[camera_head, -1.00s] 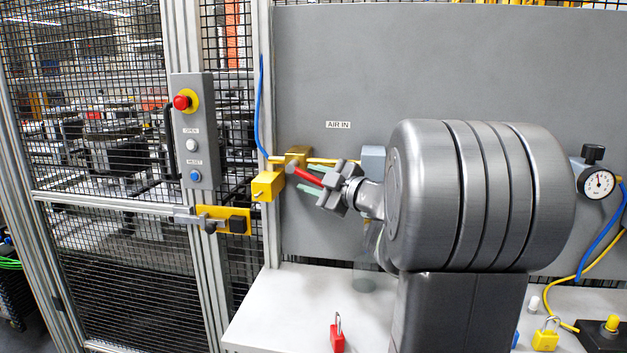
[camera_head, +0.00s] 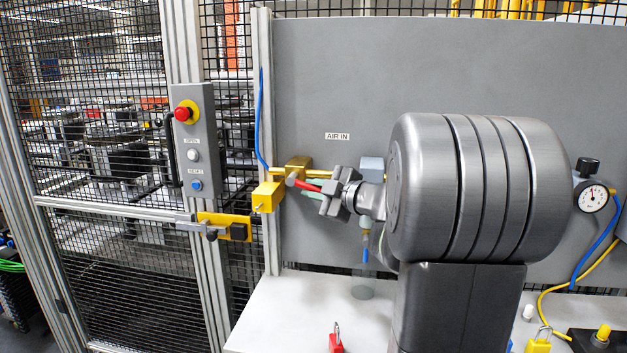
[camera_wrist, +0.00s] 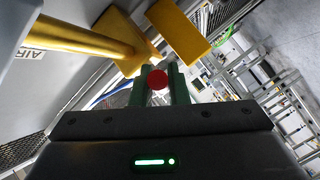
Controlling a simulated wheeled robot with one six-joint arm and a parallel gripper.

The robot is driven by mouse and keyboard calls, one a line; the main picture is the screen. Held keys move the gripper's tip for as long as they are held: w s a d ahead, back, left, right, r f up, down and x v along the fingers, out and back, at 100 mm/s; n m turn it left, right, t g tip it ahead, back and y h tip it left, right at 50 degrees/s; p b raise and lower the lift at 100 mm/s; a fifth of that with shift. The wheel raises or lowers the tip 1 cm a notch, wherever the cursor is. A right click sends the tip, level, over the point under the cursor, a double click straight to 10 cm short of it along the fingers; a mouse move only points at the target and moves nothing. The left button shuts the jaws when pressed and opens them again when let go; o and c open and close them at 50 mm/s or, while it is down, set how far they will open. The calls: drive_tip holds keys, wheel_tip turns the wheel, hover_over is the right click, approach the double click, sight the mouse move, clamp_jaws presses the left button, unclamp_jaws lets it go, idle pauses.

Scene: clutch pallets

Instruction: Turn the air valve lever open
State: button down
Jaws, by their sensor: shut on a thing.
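The air valve has a yellow brass body (camera_head: 291,173) on the grey panel below the AIR IN label (camera_head: 337,136). Its red lever (camera_head: 307,185) extends to the right and slightly down from a grey pivot, with its end between my gripper's fingers. My gripper (camera_head: 318,188) is shut on the lever. In the wrist view the red lever's round end (camera_wrist: 157,79) shows between the green fingertips (camera_wrist: 158,92), with the yellow valve body (camera_wrist: 128,45) just beyond. My grey arm hides part of the panel at the right.
A yellow block (camera_head: 267,196) sits just left of the valve. A control box (camera_head: 194,143) with a red button is on the fence post. A pressure gauge (camera_head: 593,198) is at the right. A red padlock (camera_head: 336,343) and a yellow padlock (camera_head: 538,345) are on the white table (camera_head: 285,315).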

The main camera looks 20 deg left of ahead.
drive_tip(key=shift+d+r+n+h+p, duration=0.1)
drive_tip(key=shift+r+n+h+p, duration=0.6)
drive_tip(key=shift+p, duration=2.45)
drive_tip(key=shift+r+h+p, duration=0.3)
drive_tip(key=shift+h+p, duration=0.3)
drive_tip(key=shift+p, duration=0.6)
drive_tip(key=shift+f+g, duration=0.15)
drive_tip(key=shift+g, duration=0.15)
drive_tip(key=c, duration=1.4)
unclamp_jaws()
drive_tip(key=v, duration=1.3)
drive_tip(key=shift+s+d+r+b, duration=0.2)
drive_tip(key=shift+s+d+b, duration=0.05)
drive_tip(key=shift+d+b, duration=0.05)
